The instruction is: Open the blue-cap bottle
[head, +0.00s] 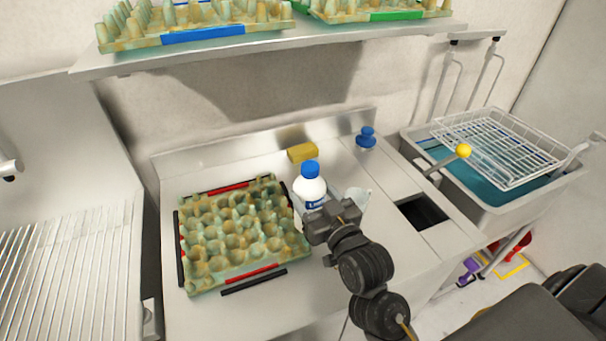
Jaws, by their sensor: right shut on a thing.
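The blue-cap bottle (309,190) is white with a blue cap (310,169) and a dark blue label. It stands upright on the steel counter, just right of the egg tray, with the cap on. My right gripper (312,226) is at the bottle's lower part, shut on the bottle. The gripper hides the bottle's base and part of its label. My left gripper does not show.
An egg tray (230,280) lies left of the bottle, with black bars beside it. A yellow sponge (303,152), a blue knob-like object (366,138) and a square opening (422,211) are near. A sink with a wire rack (500,148) is right. A shelf (180,60) holds more trays.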

